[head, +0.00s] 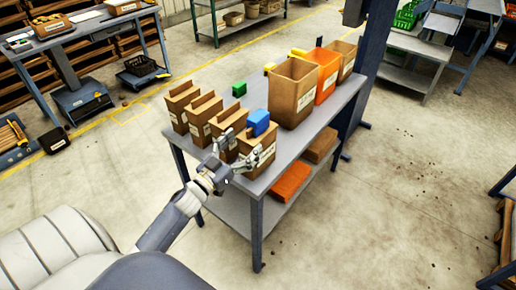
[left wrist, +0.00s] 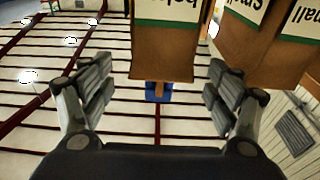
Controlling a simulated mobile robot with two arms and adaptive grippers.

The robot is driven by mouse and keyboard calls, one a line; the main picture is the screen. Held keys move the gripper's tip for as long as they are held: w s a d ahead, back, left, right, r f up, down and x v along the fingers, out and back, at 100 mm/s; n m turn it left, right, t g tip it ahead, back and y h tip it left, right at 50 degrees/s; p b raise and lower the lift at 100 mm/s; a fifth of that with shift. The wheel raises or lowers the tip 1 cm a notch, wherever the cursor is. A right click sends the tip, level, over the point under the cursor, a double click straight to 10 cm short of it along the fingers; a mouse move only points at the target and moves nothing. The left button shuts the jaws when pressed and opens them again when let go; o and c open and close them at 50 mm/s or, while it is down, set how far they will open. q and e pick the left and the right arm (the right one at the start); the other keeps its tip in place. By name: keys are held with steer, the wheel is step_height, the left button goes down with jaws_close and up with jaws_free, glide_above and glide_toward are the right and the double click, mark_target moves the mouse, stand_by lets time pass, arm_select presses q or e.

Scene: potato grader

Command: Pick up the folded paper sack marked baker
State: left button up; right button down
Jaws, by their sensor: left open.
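The folded paper sack marked baker (head: 257,147) stands upright at the near end of the grey table, last in a row of brown sacks. In the left wrist view, where the scene is upside down, this brown sack (left wrist: 165,55) carries a white and green label, partly cut off by the frame edge. My left gripper (head: 243,154) is open in front of the sack. In the left wrist view its fingers (left wrist: 157,85) spread to either side of the sack, with gaps on both sides. My right gripper is not in view.
Other brown sacks (head: 202,114) stand close beside it; those in the wrist view read small. A blue object (head: 258,122) shows just behind the baker sack. A tall brown bin (head: 293,95) and an orange bin (head: 326,75) stand farther along the table (head: 300,145).

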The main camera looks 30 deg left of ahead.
mark_target(258, 129)
arm_select(q)
steer(key=shift+w+r, duration=0.15)
steer(key=shift+w, duration=0.9)
steer(key=shift+w+d+r+p, duration=0.1)
steer(key=shift+w+r+p, duration=0.05)
steer(key=shift+w+p, duration=0.2)
steer(key=w, duration=0.2)
steer(key=w+p, duration=0.1)
steer(key=w, duration=0.1)
steer(key=shift+d+r, duration=0.1)
steer(key=shift+r, duration=0.3)
steer(key=shift+w, duration=0.4)
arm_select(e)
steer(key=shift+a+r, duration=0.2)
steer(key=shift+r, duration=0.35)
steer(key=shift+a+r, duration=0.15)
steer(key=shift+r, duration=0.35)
arm_select(q)
steer(key=shift+s, duration=0.1)
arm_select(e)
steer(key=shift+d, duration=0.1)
arm_select(q)
steer(key=c, duration=1.7)
steer(key=shift+r, duration=0.15)
jaws_close()
steer(key=shift+r, duration=0.15)
